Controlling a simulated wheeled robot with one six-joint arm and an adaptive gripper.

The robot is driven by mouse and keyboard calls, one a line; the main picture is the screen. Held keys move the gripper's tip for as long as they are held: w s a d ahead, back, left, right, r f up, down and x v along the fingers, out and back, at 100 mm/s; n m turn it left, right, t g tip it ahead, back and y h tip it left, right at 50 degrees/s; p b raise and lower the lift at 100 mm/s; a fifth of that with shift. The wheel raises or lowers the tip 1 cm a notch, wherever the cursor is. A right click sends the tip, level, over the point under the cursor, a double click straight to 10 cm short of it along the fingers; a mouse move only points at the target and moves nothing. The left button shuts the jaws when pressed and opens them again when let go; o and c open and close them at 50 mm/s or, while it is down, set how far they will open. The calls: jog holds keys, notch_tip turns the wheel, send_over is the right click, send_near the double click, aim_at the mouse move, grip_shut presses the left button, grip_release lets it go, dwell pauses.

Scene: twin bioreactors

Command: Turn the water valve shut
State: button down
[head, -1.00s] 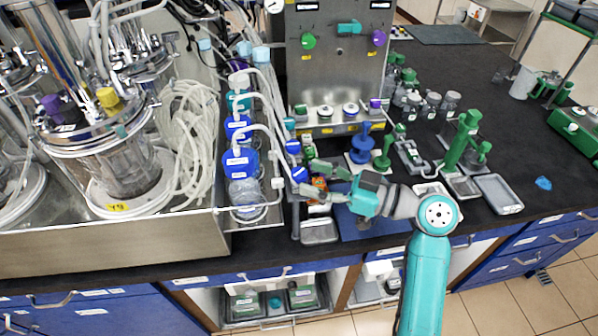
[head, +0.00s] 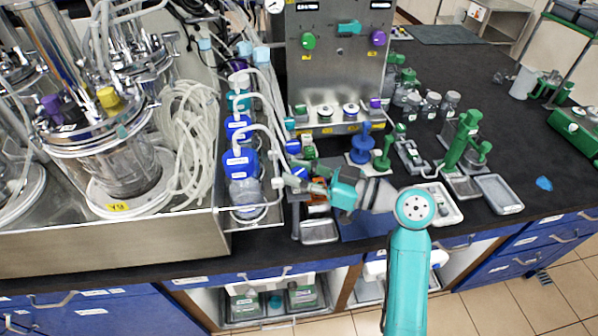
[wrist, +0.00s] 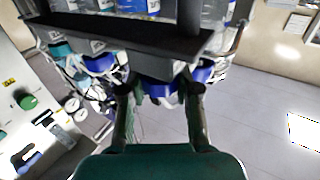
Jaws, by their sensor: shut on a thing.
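A blue handle (wrist: 158,89), which looks like the water valve, is between my fingertips in the wrist view. My gripper (wrist: 161,92) is shut on it, one finger on each side. In the head view my gripper (head: 291,181) reaches left to the valve row at the right edge of the bottle rack. There the fingers and the rack parts overlap, and the held handle is mostly hidden. No label on it is readable, and its turn angle cannot be told.
Another blue handle (head: 294,146) sits just behind on the same row. Blue-capped bottles (head: 241,163) with pale tubes stand close left. A steel panel (head: 335,70) with coloured knobs rises behind. A grey tray (head: 320,231) lies below the gripper.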

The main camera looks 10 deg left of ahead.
jog(key=shift+t, duration=0.3)
jog(key=m+t+h, duration=0.1)
jog(key=m+t, duration=0.1)
jog(key=t, duration=0.1)
jog(key=shift+s+a+m+t+h, duration=0.1)
jog(key=shift+m+t+h, duration=0.2)
jog(key=shift+m, duration=0.1)
jog(key=shift+m+t+h, duration=2)
jog(key=shift+t, duration=0.4)
jog(key=shift+m+t+h, duration=0.3)
jog(key=shift+h, duration=0.1)
jog(key=c, duration=0.8)
grip_release()
jog(key=v, duration=1.2)
